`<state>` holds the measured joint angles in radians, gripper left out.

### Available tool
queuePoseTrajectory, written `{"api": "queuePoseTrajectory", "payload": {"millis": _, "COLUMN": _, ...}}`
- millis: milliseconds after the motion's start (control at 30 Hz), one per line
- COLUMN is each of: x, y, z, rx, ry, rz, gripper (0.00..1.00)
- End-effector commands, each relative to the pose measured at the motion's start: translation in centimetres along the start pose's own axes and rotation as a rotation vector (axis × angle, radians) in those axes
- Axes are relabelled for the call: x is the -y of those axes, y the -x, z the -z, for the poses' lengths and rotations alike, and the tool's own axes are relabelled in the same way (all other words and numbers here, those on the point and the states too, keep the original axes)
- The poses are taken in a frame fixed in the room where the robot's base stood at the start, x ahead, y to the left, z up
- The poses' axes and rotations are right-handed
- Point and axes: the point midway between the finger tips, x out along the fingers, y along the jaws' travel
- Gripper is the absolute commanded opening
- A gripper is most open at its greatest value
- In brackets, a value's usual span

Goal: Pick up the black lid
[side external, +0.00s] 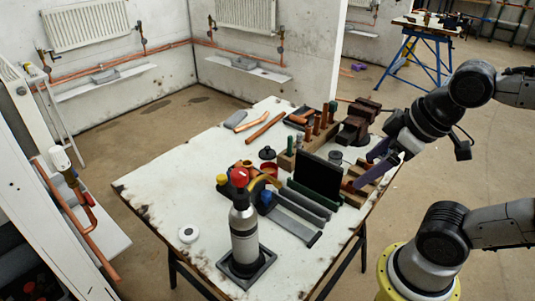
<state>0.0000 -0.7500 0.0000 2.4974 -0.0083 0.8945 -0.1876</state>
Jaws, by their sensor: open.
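A small round black lid (267,153) with a knob on top lies on the white worktable (165,185), near its middle. It sits just behind a small red round container (269,170). My gripper (368,168) is open at the right side of the table, over the area beside the vise. It is well to the right of the lid and apart from it. The open black case stands between them in the picture. Nothing shows between the fingers.
A grey bottle (243,232) with a red top stands at the table's front. A black open case (316,178), a tool rack (308,140) and a brown vise (356,122) crowd the right side. A white disc (188,233) lies front left; the left table area is mostly clear.

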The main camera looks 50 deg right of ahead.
Motion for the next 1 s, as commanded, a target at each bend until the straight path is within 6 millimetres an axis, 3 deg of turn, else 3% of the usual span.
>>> {"api": "queuePoseTrajectory", "payload": {"millis": 267, "x": -3.5, "y": 2.4, "z": 7.9, "rx": -0.049, "ry": 0.682, "rz": -0.127, "gripper": 0.91}}
{"api": "queuePoseTrajectory", "payload": {"millis": 467, "x": -7.3, "y": 0.6, "z": 15.9, "rx": 0.052, "ry": 1.194, "rz": -0.193, "gripper": 0.91}}
{"api": "queuePoseTrajectory", "payload": {"millis": 567, "x": -9.3, "y": -1.5, "z": 19.5, "rx": 0.118, "ry": 1.412, "rz": -0.200, "gripper": 0.91}}
{"api": "queuePoseTrajectory", "payload": {"millis": 700, "x": -11.8, "y": -5.8, "z": 23.6, "rx": 0.212, "ry": 1.668, "rz": -0.179, "gripper": 0.91}}
{"api": "queuePoseTrajectory", "payload": {"millis": 900, "x": -15.2, "y": -13.8, "z": 27.2, "rx": 0.335, "ry": 1.940, "rz": -0.098, "gripper": 0.91}}
{"api": "queuePoseTrajectory", "payload": {"millis": 1000, "x": -16.7, "y": -18.5, "z": 27.7, "rx": 0.384, "ry": 2.015, "rz": -0.039, "gripper": 0.91}}
